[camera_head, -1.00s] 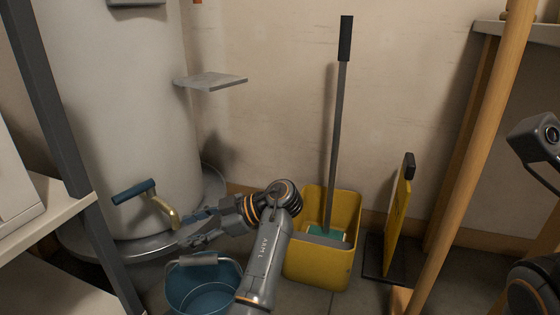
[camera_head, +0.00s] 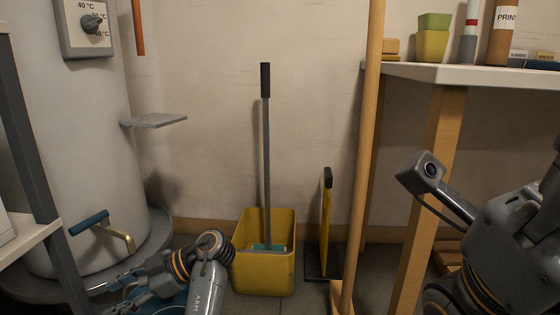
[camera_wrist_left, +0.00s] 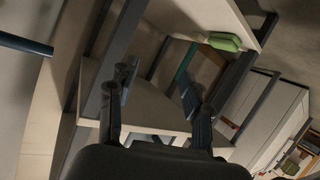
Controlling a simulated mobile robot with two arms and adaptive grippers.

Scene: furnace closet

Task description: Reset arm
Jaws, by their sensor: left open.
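My left arm (camera_head: 207,285) comes in at the bottom left of the head view. My right arm (camera_head: 505,235) is folded at the right edge of the head view, in front of the workbench. Its gripper cannot be made out.
A white tank (camera_head: 85,150) with a blue-handled valve (camera_head: 89,222) stands left. A yellow bin (camera_head: 264,277) holds a grey-handled tool. A wooden pole (camera_head: 365,140) and workbench (camera_head: 480,75) stand right; shelving (camera_head: 28,240) stands left.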

